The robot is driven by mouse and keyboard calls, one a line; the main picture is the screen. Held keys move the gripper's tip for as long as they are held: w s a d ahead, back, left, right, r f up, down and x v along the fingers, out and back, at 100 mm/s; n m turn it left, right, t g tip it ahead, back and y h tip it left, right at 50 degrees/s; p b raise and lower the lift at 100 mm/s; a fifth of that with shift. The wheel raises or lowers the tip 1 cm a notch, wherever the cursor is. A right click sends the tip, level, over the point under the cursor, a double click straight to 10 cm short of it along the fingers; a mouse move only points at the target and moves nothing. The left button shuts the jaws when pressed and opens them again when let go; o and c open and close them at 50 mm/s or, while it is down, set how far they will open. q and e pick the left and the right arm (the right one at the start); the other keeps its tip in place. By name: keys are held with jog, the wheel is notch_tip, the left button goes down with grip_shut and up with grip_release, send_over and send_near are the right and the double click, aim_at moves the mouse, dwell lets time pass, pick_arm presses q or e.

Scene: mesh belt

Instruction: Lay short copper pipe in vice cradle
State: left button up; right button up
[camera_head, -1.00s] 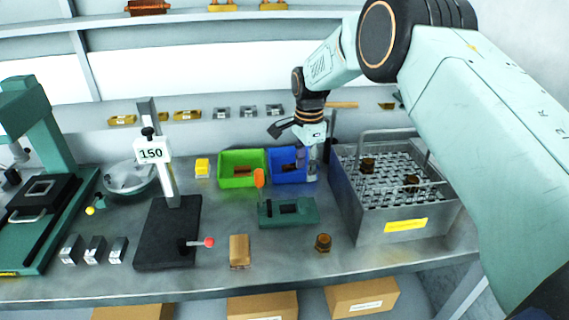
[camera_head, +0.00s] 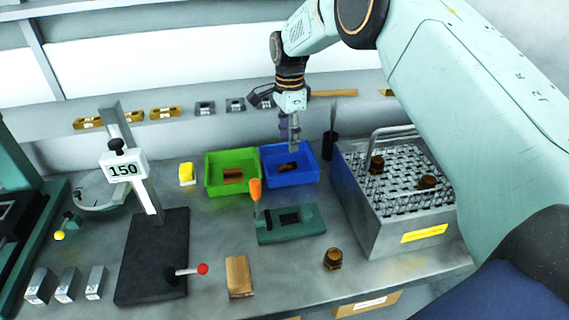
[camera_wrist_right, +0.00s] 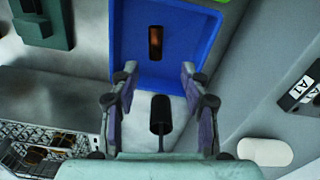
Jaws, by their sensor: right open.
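A short copper-coloured pipe piece (camera_head: 287,166) lies in the blue bin (camera_head: 308,180); it also shows in the wrist view (camera_wrist_right: 155,43). Another copper-coloured piece (camera_head: 233,175) lies in the green bin (camera_head: 221,190). A green vice (camera_head: 265,232) with an orange handle stands in front of the bins, its dark cradle slot empty. My right gripper (camera_head: 289,135) points down above the rear of the blue bin. In the wrist view my right gripper (camera_wrist_right: 160,85) is open with nothing between its fingers, the pipe beyond the fingertips. My left gripper is not in view.
A steel mesh basket (camera_head: 398,233) with a tall handle and brown fittings stands right. A black cup (camera_head: 331,145) with a rod stands beside the blue bin. A height gauge (camera_head: 150,265), a tan block (camera_head: 240,277) and a brown fitting (camera_head: 333,259) stand nearer the front.

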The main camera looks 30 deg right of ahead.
aim_at(289, 164)
jog(key=shift+w+a+f, duration=0.1)
jog(key=shift+a+f, duration=0.05)
jog(key=shift+f, duration=0.15)
jog(key=shift+a+f, duration=0.15)
jog(key=shift+f, duration=0.2)
jog(key=shift+s+f, duration=0.45)
jog(key=shift+f, duration=0.25)
notch_tip(289, 164, down, 5)
jog(key=shift+r, duration=0.2)
jog(key=shift+w+f, duration=0.1)
jog(key=shift+f, duration=0.1)
jog(key=shift+r, duration=0.1)
jog(key=shift+s+r, duration=0.1)
jog(key=shift+s, duration=0.2)
jog(key=shift+c, duration=1.1)
jog(key=shift+w+f, duration=0.2)
jog(key=shift+w, duration=0.1)
jog(key=c, duration=0.4)
jog(key=shift+s+r, duration=0.1)
grip_shut()
jog(key=shift+s, duration=0.15)
